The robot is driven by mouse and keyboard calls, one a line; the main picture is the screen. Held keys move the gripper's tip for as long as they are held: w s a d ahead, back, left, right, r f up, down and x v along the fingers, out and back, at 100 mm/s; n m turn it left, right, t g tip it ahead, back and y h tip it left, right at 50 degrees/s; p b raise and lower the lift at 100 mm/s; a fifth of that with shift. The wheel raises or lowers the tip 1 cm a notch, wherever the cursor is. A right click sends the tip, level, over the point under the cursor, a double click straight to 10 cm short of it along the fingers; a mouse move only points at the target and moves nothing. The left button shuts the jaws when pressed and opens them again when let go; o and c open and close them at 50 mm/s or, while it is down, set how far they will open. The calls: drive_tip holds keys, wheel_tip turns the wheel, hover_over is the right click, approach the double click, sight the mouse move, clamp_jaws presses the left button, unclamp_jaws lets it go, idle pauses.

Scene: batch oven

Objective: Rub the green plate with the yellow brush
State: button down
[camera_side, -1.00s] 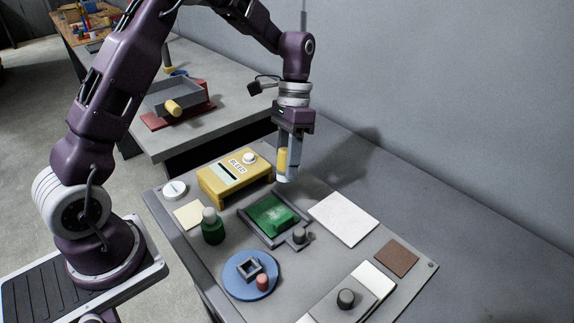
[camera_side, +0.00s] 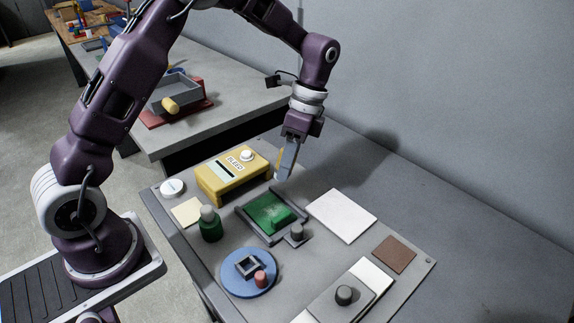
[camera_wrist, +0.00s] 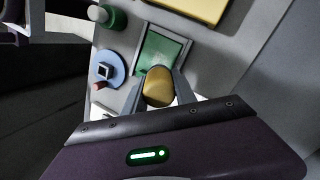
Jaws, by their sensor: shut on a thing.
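The green plate (camera_side: 265,210) lies in a grey frame on the board, with a small green block on its near right part. It also shows in the wrist view (camera_wrist: 158,50), partly behind the brush. My gripper (camera_side: 281,172) is shut on the yellow brush (camera_wrist: 158,86), which sits between the two fingers. In the side view only a thin strip of the brush shows beside the fingers. The gripper is tilted and is near the plate's back edge. I cannot tell whether the brush touches the plate.
A yellow box (camera_side: 233,175) stands left of the gripper. A green bottle (camera_side: 210,225) and a blue disc (camera_side: 249,272) with small parts lie nearer. A dark knob (camera_side: 296,232) sits at the frame's near corner. A white sheet (camera_side: 341,215) lies flat to the right.

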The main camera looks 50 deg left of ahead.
drive_tip(key=shift+m, duration=0.7)
drive_tip(key=shift+f, duration=3.7)
drive_tip(key=shift+s+r, duration=0.1)
drive_tip(key=shift+s, duration=0.05)
drive_tip(key=shift+s+f, duration=0.35)
drive_tip(key=shift+s, duration=0.5)
drive_tip(key=shift+s+r, duration=0.1)
drive_tip(key=shift+s, duration=0.25)
drive_tip(key=shift+s+a, duration=0.1)
drive_tip(key=shift+s, duration=2.15)
drive_tip(key=shift+w, duration=3.75)
drive_tip(key=shift+r, duration=0.9)
drive_tip(key=shift+s+r, duration=0.1)
drive_tip(key=shift+r, duration=2.95)
